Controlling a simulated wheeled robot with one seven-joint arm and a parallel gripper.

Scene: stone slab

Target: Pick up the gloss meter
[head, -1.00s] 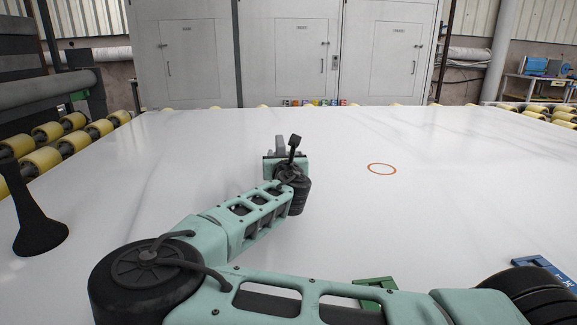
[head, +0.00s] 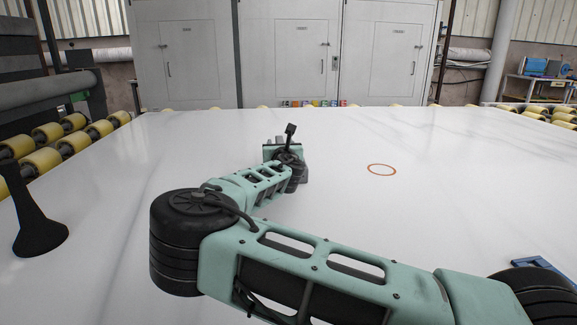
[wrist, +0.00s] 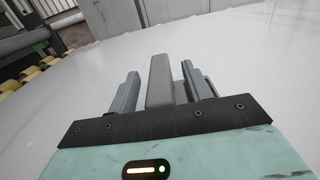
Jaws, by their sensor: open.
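The grey block (wrist: 160,82) standing between the fingers in the wrist view looks like the gloss meter, though no markings show. My gripper (wrist: 162,92) is open, with one finger to the left of the block and one to the right. A narrow gap shows on the right; I cannot tell whether either finger touches it. In the head view my gripper (head: 281,144) is low over the white slab, left of centre, and my wrist hides most of it and the block.
The white slab (head: 430,215) is broad and mostly clear. An orange ring (head: 382,170) marks it to the right of my gripper. A blue piece (head: 535,262) lies at the right, partly behind my arm. A black flared object (head: 38,225) stands at the left. Yellow rollers (head: 48,132) line the left edge.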

